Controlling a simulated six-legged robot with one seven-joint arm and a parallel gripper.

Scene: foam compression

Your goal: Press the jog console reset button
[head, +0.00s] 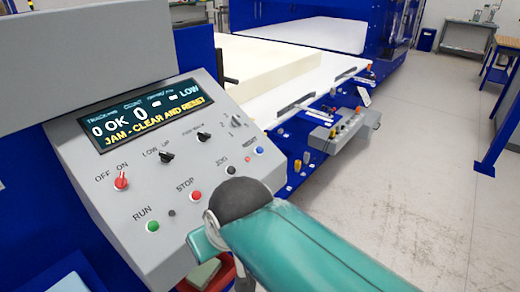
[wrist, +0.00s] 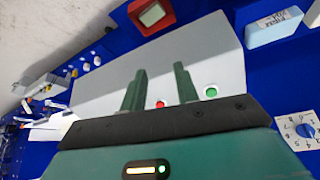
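The grey sloped control console (head: 110,190) stands at the left in the head view. Its display (head: 145,115) reads "JAM - CLEAR AND RESET". The blue button (head: 258,151) is at its right end, under a small label that looks like "RESET". Near it are the black JOG button (head: 230,170), red STOP button (head: 196,196) and green RUN button (head: 153,226). In the wrist view, my gripper (wrist: 160,68) is open and empty, its two fingers apart over the pale panel, with red (wrist: 160,104) and green (wrist: 211,92) buttons behind them. I cannot make out the blue button there.
A smaller grey control box (head: 340,132) with several buttons is on the machine's side rail. A pale foam block (head: 270,75) lies on the white bed. In the wrist view, a red bin (wrist: 152,14) and a pale blue box (wrist: 274,28) sit beyond the panel. Open floor (head: 420,170) lies right.

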